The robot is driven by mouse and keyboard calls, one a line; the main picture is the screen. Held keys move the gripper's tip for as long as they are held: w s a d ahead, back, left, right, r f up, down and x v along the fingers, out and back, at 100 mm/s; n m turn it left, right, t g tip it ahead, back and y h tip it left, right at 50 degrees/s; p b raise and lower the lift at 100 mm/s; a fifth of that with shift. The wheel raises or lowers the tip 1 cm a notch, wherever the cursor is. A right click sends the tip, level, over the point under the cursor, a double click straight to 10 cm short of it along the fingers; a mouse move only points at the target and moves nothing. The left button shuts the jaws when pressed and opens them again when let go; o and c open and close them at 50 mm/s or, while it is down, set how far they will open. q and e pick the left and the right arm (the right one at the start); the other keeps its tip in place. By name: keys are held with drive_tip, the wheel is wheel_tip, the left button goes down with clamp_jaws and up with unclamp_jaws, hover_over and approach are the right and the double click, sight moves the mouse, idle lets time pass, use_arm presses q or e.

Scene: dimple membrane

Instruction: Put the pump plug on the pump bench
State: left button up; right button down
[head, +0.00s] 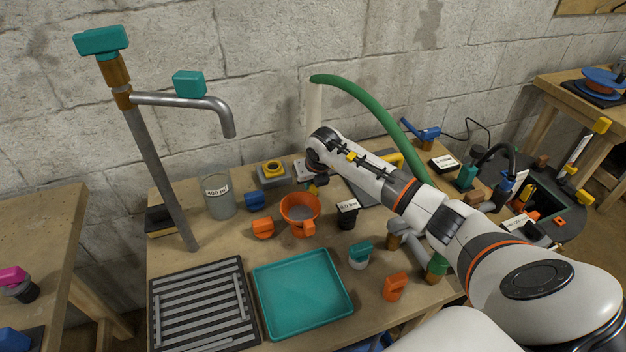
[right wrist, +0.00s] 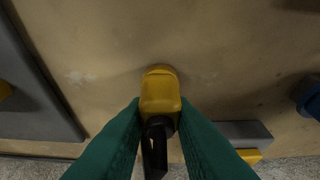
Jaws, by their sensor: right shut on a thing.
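A yellow piece with a black part (right wrist: 160,92), which may be the pump plug, sits between the fingers of my right gripper (right wrist: 155,125) in the right wrist view. The gripper is shut on it, over a bare wooden surface; whether the piece touches the wood I cannot tell. In the head view my right gripper (head: 316,183) points down over the back of the wooden bench (head: 215,245), likely the pump bench, behind the orange funnel. The held piece is mostly hidden there. My left gripper is not in view.
The bench is crowded: a metal pipe with a spout (head: 160,150), a glass beaker (head: 220,195), the orange funnel (head: 300,212), a teal tray (head: 300,290), a slatted grey rack (head: 200,305) and small plugs. A green hose (head: 370,105) arches behind my arm. A block wall stands behind.

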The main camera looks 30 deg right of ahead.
drive_tip(key=c, duration=1.3)
unclamp_jaws()
drive_tip(key=shift+f, duration=0.1)
drive_tip(key=shift+o, duration=0.2)
drive_tip(key=shift+r, duration=0.3)
drive_tip(key=v, duration=1.1)
drive_tip(key=shift+s+r, duration=0.2)
drive_tip(key=shift+r, duration=0.2)
drive_tip(key=shift+f, duration=0.1)
